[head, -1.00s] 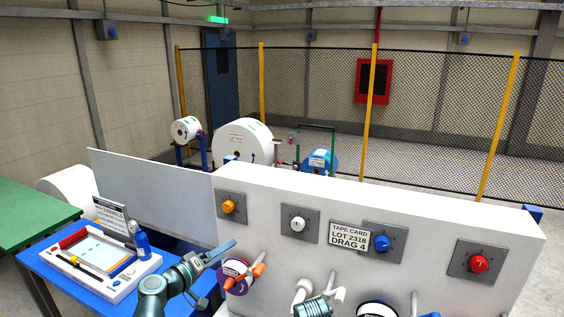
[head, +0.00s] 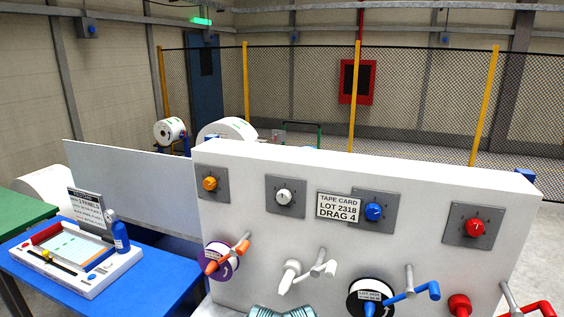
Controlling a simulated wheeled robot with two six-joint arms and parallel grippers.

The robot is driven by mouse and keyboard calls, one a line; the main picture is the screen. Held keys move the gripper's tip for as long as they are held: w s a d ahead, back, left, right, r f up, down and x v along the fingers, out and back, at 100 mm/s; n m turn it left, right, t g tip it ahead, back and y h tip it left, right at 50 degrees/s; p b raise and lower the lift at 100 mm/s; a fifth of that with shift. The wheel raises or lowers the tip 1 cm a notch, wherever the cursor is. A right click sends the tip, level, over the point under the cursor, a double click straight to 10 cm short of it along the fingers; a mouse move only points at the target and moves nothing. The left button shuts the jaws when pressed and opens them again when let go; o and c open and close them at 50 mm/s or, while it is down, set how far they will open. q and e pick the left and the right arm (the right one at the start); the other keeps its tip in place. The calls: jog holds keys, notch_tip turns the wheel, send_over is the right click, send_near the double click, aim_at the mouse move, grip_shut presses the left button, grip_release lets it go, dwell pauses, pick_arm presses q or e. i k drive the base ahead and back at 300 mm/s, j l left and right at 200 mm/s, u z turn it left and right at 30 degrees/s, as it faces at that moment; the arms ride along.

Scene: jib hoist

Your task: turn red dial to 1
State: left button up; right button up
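The red dial (head: 476,228) sits on a grey square plate at the right end of the white panel (head: 290,165). It has a pale pointer mark, and the scale marks around it are too small to read. To its left in the same row are a blue dial (head: 374,211), a white dial (head: 284,197) and an orange dial (head: 209,183). Nothing touches the red dial.
Orange, white, blue and red cranks (head: 412,291) stick out below the dials. A tape card (head: 339,207) reading "LOT 2318 DRAG 4" is on the panel. A blue table (head: 150,290) with a tray and bottle stands left. A mesh fence is behind.

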aim_at(474, 227)
jog(key=k+z, duration=0.1)
jog(key=z, duration=0.7)
jog(key=k+l+z, duration=0.1)
jog(key=z, duration=0.25)
